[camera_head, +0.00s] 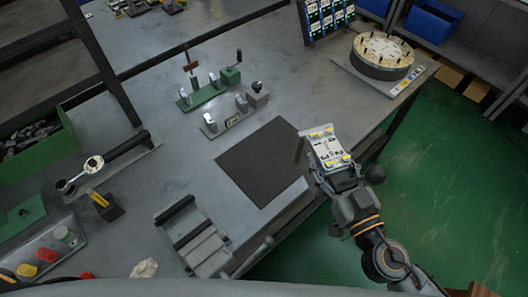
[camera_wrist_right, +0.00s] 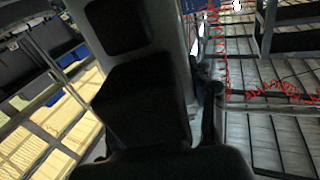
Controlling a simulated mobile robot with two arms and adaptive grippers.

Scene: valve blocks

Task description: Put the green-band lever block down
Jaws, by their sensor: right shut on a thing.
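My right gripper (camera_head: 335,168) reaches in from the lower right in the head view, over the bench's right edge. It is shut on a block (camera_head: 325,143) with a pale face and yellow and dark marks. A dark greenish strip shows at the block's left side; I cannot clearly make out a green band. A dark ball knob (camera_head: 375,173) shows to the right of the gripper; I cannot tell what it is fixed to. The block is tilted, beside the dark mat's right edge. In the right wrist view large dark shapes (camera_wrist_right: 140,100) fill the middle. My left gripper is not in view.
A bare dark mat (camera_head: 263,160) lies on the grey bench. Behind it stand a green base (camera_head: 205,95) and a grey base (camera_head: 228,122) with blocks. A round turntable (camera_head: 383,52) stands at the back right. A grey rack (camera_head: 195,240) stands in front of the mat.

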